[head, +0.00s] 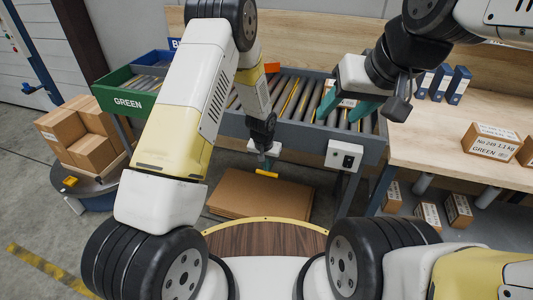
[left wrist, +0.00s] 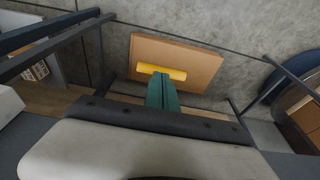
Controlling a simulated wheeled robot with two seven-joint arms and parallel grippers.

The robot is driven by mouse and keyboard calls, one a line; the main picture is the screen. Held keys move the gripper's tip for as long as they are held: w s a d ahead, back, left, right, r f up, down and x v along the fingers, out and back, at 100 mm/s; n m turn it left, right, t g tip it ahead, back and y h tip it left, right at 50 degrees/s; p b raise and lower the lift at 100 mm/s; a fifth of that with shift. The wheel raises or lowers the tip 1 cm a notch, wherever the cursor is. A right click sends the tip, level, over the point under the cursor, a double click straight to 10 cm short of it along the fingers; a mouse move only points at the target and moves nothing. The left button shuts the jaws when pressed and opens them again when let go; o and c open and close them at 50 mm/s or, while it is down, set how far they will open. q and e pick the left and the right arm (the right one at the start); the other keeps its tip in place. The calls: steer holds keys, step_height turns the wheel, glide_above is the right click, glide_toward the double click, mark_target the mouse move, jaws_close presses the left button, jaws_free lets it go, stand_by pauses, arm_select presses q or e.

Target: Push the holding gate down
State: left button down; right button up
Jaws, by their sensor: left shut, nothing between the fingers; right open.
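A short yellow bar (head: 267,174), which appears to be the holding gate's handle, shows just below the near edge of the roller conveyor (head: 290,127). My left gripper (head: 265,163) is shut and empty, pointing down at the bar. In the left wrist view the yellow bar (left wrist: 162,71) crosses the tips of the closed green fingers (left wrist: 162,92); I cannot tell whether they touch it. The rest of the gate is hidden.
Flat brown cardboard (head: 260,195) lies on the floor under the conveyor. A green tote (head: 128,100) stands at the left, near stacked cartons (head: 88,150). A control box (head: 344,155) is on the conveyor's front. A wooden bench (head: 440,130) with labelled cartons (head: 490,141) is at right.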

arm_select(q)
steer(key=v, duration=1.1)
steer(key=shift+r, duration=0.25)
steer(key=s+a+r+n+t, duration=0.1)
steer(key=s+a+r, duration=0.2)
steer(key=r, duration=0.4)
steer(key=s+a+r+h, duration=0.1)
steer(key=s+a+r, duration=0.2)
steer(key=r, duration=0.4)
steer(key=s+a+r+n+t, duration=0.1)
steer(key=s+a+r, duration=0.2)
steer(key=r, duration=0.4)
steer(key=s+a+r+t, duration=0.1)
steer(key=s+r, duration=0.3)
steer(key=s, duration=0.4)
steer(key=s+a+r+n, duration=0.1)
steer(key=s+a+r, duration=0.3)
steer(key=s, duration=0.4)
steer(key=shift+s+r+t, duration=0.3)
steer(key=shift+s+t, duration=0.05)
steer(key=shift+t, duration=0.05)
